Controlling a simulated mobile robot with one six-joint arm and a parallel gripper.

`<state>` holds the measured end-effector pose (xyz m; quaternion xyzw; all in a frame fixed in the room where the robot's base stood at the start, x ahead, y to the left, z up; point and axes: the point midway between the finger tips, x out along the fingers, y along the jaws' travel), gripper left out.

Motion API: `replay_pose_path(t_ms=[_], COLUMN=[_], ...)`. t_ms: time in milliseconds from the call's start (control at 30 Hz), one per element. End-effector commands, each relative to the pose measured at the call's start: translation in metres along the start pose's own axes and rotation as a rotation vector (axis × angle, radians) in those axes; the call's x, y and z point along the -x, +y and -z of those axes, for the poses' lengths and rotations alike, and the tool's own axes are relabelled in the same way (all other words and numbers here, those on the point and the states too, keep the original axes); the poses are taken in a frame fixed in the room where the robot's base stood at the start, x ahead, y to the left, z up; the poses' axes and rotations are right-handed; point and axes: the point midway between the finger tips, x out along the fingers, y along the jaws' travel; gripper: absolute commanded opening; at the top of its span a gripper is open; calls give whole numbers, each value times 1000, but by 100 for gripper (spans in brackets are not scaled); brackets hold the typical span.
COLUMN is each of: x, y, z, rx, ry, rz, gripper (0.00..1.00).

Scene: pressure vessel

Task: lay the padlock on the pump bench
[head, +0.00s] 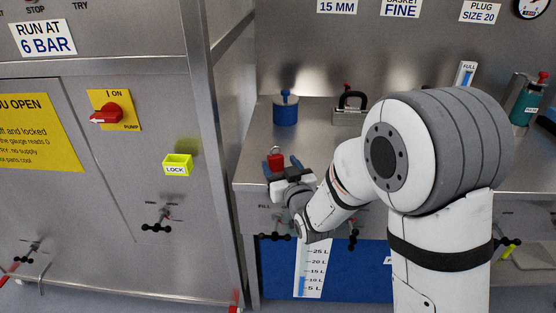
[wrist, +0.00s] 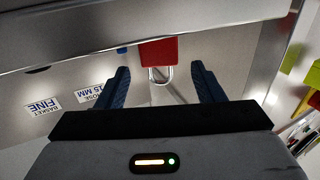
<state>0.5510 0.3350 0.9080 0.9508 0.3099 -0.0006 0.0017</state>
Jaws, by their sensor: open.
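The red padlock (head: 275,163) is at the front left edge of the steel pump bench (head: 250,145) in the head view, with its shackle up. In the wrist view the padlock (wrist: 158,51) shows its red body and a pale metal shackle, in line with the gap between my fingers. My gripper (head: 282,166) is open beside it; its two blue fingers also show in the wrist view (wrist: 161,70), spread on either side of the shackle end and not closed on it. I cannot tell whether the padlock's underside touches the bench.
A blue canister (head: 285,109) and a block with a black handle (head: 350,112) stand further back on the bench. A teal device (head: 526,98) stands at right. A yellow LOCK holder (head: 177,167) is on the cabinet at left. Bare bench lies between padlock and canister.

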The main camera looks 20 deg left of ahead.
Motion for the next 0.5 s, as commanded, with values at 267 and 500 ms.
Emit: replay_pose_path(t_ms=[267,500], x=[59,81], y=[0,1], z=[-1,0], rx=[0,0], ry=[-1,0], rz=[0,-1], gripper=[61,61])
